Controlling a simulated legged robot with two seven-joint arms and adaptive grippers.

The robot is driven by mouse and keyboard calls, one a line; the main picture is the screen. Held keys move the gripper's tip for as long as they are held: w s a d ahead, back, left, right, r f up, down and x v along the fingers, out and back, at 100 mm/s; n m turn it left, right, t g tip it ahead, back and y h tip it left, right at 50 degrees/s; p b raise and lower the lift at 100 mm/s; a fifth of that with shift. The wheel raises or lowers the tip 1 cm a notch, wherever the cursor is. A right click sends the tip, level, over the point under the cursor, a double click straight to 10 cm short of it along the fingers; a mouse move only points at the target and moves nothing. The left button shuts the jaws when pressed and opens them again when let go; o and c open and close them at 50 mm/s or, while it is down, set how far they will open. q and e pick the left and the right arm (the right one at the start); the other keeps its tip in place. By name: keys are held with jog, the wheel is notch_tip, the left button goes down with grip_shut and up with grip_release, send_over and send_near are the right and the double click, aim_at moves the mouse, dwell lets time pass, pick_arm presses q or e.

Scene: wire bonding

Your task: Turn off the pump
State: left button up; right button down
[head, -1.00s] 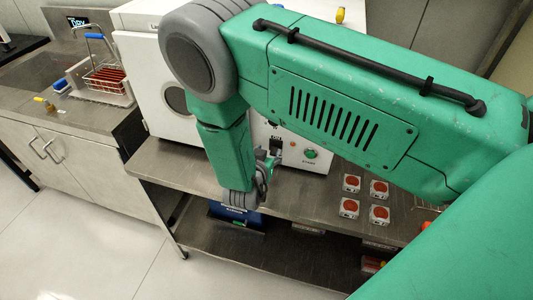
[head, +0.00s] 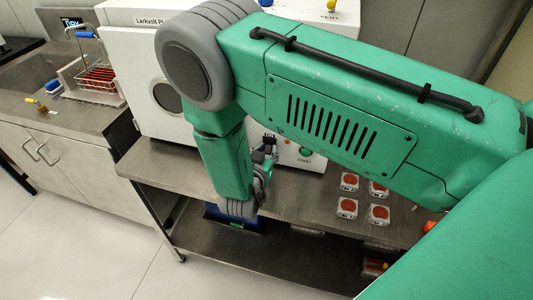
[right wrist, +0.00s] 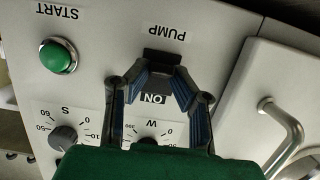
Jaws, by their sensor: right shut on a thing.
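The white plasma machine (head: 130,62) stands on the steel bench, its control panel low at the front. In the right wrist view, where the panel appears upside down, the black pump switch (right wrist: 162,57) sits beside the PUMP label, with an ON mark (right wrist: 153,98) on the other side. My right gripper (right wrist: 160,76) is at the switch with its fingertips drawn in, shut on it; the fingertips hide part of the switch. In the head view my right gripper (head: 268,150) is at the panel, partly hidden by my own arm. My left gripper is not in view.
The green START button (right wrist: 57,57) and two knobs, S (right wrist: 63,138) and W (right wrist: 148,142), are close by on the panel. A metal door handle (right wrist: 288,138) is beside it. Several red-topped pieces (head: 348,206) lie on the bench (head: 300,200). A wire basket (head: 97,76) stands left.

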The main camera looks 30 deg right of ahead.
jog(key=c, duration=1.4)
grip_release()
jog(key=shift+a+f, duration=0.1)
jog(key=v, duration=1.2)
